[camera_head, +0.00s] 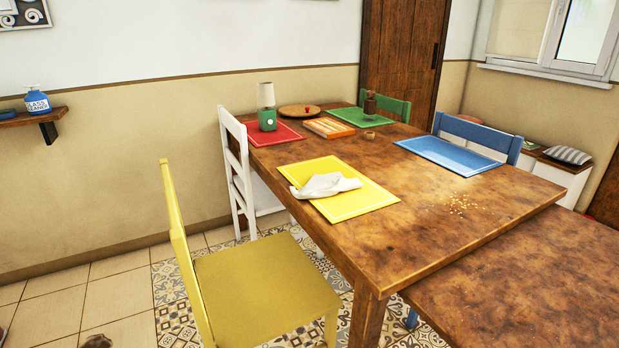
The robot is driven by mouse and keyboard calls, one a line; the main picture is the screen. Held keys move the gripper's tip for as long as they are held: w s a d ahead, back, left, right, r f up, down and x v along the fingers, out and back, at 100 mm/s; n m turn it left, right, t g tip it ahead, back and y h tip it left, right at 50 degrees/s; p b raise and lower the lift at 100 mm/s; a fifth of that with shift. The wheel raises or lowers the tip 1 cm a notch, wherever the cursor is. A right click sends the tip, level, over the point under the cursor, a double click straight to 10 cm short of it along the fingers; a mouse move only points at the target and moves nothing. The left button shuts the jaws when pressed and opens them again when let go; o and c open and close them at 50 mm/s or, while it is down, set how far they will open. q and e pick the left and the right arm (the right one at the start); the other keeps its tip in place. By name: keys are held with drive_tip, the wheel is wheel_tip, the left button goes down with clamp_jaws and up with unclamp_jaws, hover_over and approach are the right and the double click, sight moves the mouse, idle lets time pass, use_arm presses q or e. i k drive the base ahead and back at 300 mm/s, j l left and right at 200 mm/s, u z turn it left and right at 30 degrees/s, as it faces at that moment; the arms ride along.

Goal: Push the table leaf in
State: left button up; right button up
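The wooden dining table (400,235) fills the middle and right of the head view. Its brown leaf (540,285) sticks out at the near right, slightly lower than the main tabletop. The leaf's right and near parts run out of the picture. Neither of my grippers shows in the head view.
A yellow chair (265,285) stands at the table's left side, with a white chair (238,170) behind it. A blue chair (478,135) is at the far side. On the tabletop lie a yellow mat (350,205) with a white cloth (325,186), and crumbs (463,203).

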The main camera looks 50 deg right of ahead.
sight(551, 280)
drive_tip(key=z, duration=0.45)
drive_tip(key=k+z, duration=0.1)
drive_tip(key=z, duration=0.75)
drive_tip(key=k+l+z, duration=0.1)
drive_tip(key=z, duration=0.8)
drive_tip(key=l+z, duration=0.15)
drive_tip(key=z, duration=0.3)
drive_tip(key=k+l+z, duration=0.1)
drive_tip(key=z, duration=0.35)
